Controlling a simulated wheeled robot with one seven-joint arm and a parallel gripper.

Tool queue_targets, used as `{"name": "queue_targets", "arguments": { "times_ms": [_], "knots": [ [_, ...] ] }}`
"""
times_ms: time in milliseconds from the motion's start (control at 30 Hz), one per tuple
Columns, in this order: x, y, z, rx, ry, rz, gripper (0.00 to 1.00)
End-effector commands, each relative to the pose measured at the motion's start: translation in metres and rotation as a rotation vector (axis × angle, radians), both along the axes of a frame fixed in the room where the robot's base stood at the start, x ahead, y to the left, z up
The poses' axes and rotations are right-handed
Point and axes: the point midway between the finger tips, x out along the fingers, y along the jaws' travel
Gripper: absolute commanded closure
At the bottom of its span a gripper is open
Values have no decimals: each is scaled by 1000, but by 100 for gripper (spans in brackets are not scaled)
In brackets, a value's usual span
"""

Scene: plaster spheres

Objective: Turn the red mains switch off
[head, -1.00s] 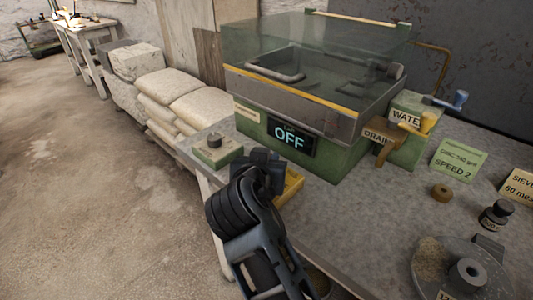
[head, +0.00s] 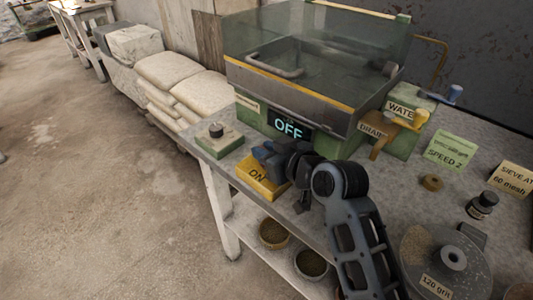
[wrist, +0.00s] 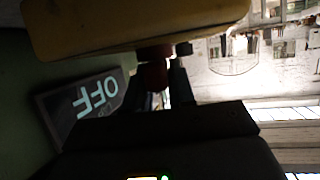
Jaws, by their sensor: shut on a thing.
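The yellow switch box (head: 258,184), with an "ON" label on its face, sits at the table's front edge below the machine. In the head view my gripper (head: 272,156) is at the top of this box and hides the switch. The wrist view shows the box's yellow face (wrist: 135,28) and the red mains switch (wrist: 153,76) between the fingers of my gripper (wrist: 158,88). The gripper is shut on the switch. Which way the switch points is hard to tell. The machine's display (head: 290,127) reads "OFF".
A green block with a black knob (head: 217,135) stands left of the box. The glass-hooded machine (head: 300,75) is behind, with the drain lever (head: 382,135) at its right. A grinding disc (head: 445,260) lies at front right. Bowls (head: 274,234) stand on the shelf below.

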Motion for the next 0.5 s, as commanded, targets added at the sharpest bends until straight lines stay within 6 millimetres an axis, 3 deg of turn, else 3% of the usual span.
{"name": "queue_targets", "arguments": {
  "times_ms": [500],
  "knots": [
    [1, -1, -2, -2, 1, 196, 100]
  ]
}}
